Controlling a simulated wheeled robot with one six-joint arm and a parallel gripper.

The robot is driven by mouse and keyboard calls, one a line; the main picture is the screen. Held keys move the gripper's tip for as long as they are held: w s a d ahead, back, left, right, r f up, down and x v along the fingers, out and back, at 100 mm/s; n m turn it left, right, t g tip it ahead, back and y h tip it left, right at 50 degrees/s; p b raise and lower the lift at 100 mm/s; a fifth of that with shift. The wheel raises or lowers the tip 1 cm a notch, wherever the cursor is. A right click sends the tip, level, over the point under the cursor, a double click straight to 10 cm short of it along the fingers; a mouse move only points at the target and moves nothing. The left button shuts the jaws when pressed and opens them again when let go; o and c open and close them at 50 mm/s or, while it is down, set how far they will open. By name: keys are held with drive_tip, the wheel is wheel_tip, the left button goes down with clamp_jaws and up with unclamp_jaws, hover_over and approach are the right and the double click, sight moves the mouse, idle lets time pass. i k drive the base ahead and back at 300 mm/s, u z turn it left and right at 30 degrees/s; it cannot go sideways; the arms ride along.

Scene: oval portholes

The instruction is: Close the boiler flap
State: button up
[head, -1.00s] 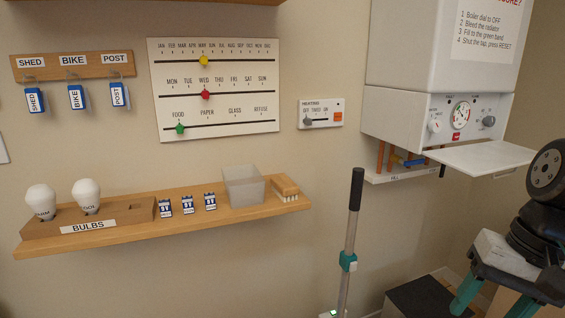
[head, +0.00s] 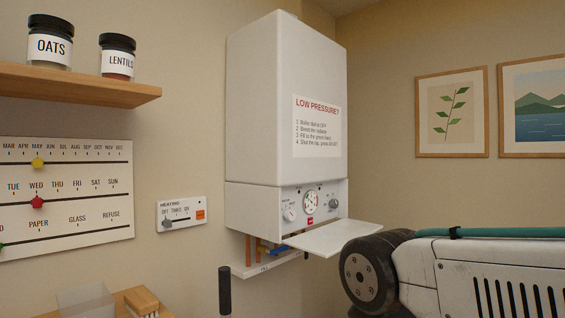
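The white boiler (head: 285,120) hangs on the wall near the middle of the head view. Its flap (head: 331,237) is a white panel hanging open, sticking out roughly level below the control panel (head: 308,205). The panel shows dials, a round gauge and a red button. My arm (head: 480,265) fills the lower right, with a dark round joint just right of the flap's outer edge. I cannot tell whether the arm touches the flap. My gripper is not in view.
Copper pipes and a blue tap (head: 278,250) sit under the boiler above a small white ledge (head: 265,265). A heating switch plate (head: 182,213) is on the wall to the left. A shelf with jars (head: 80,80) is at upper left. A dark upright handle (head: 225,290) stands below the boiler.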

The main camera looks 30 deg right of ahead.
sight(326, 241)
drive_tip(key=k, duration=1.3)
drive_tip(key=z, duration=0.7)
drive_tip(key=i, duration=1.6)
drive_tip(key=u, duration=0.7)
